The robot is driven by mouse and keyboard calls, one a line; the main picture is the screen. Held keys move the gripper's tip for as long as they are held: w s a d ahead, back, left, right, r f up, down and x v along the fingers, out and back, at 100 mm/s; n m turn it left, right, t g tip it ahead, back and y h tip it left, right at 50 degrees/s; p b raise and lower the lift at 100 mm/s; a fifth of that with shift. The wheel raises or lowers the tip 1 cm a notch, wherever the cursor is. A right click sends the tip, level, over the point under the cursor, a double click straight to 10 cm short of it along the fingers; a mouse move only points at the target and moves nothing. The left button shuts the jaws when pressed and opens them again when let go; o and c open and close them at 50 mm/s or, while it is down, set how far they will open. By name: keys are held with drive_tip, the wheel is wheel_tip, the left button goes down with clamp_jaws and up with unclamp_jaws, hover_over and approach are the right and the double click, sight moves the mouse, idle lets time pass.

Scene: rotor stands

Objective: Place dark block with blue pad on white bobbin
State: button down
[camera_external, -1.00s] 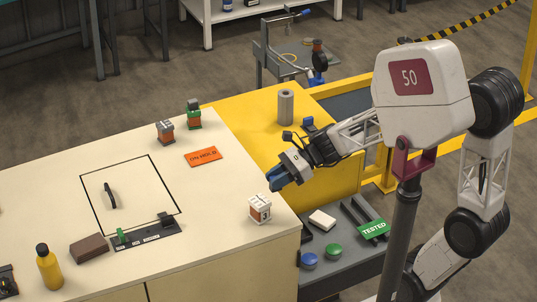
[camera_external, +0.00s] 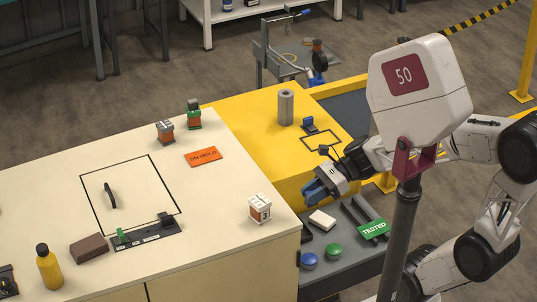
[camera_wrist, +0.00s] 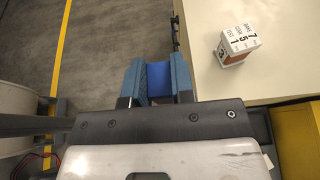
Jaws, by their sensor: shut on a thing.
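My gripper (camera_external: 316,193) is past the right edge of the cream table, above the lower grey tray. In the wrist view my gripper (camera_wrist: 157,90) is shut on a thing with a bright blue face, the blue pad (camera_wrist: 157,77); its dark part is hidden. A white bobbin (camera_external: 260,207) with copper-coloured sides stands upright near the table's right edge; it also shows in the wrist view (camera_wrist: 237,45), numbered on top, apart from my gripper. A similar dark block with blue top (camera_external: 309,124) rests on the yellow surface.
A green bobbin (camera_external: 193,115) with a dark block on top stands behind the orange card (camera_external: 202,156). A grey cylinder (camera_external: 286,107) stands on the yellow surface. The grey tray (camera_external: 325,260) holds buttons and a white block (camera_external: 322,220). The table around the near bobbin is clear.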

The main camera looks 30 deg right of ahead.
drive_tip(key=shift+w+a, duration=0.1)
drive_tip(key=shift+w, duration=0.05)
hover_over(260, 200)
drive_tip(key=shift+f, duration=0.8)
idle(0.4)
drive_tip(key=shift+f, duration=1.75)
drive_tip(key=shift+f, duration=0.15)
drive_tip(key=c, duration=1)
unclamp_jaws()
drive_tip(key=shift+r, duration=0.2)
